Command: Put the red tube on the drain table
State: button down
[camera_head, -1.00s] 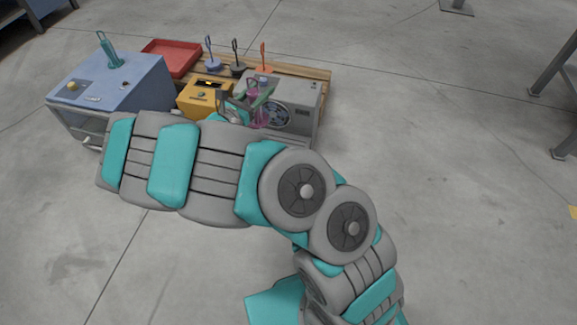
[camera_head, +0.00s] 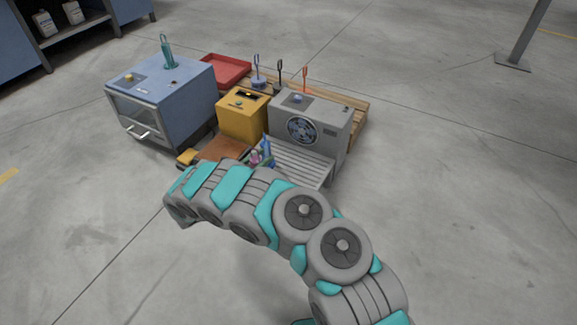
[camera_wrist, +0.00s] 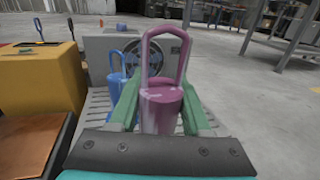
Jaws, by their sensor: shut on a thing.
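My gripper (camera_wrist: 160,96) has its green fingers shut on a pink-purple tube (camera_wrist: 160,104) with a loop handle, held upright. The tube also shows small in the camera_head view (camera_head: 254,157), partly hidden by my arm. Beyond it is the slatted grey drain table (camera_head: 303,163), in front of a grey fan unit. In the wrist view the slats (camera_wrist: 98,101) show behind and beside the fingers. A blue tube (camera_wrist: 117,75) stands there, left of the held tube. An orange-red looped piece (camera_head: 305,76) stands at the back, behind the fan unit. Whether the held tube touches the slats cannot be told.
A yellow box (camera_head: 243,118) and a brown plate (camera_head: 226,149) lie left of the drain table. A blue cabinet (camera_head: 162,100) with a teal tube on top stands further left. A red tray (camera_head: 227,69) is behind. The floor to the right is clear.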

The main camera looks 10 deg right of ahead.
jog(key=shift+w+d+f, duration=0.7)
jog(key=shift+d+f, duration=0.15)
jog(key=shift+d, duration=1.7)
jog(key=shift+w+d+f, duration=0.7)
jog(key=shift+d+f, duration=0.1)
jog(key=shift+d, duration=1.75)
jog(key=shift+w+d+f, duration=0.7)
jog(key=shift+d+f, duration=0.15)
jog(key=shift+d, duration=1.7)
jog(key=shift+f+b, duration=0.15)
jog(key=shift+b, duration=0.2)
jog(key=shift+c, duration=1.8)
grip_release()
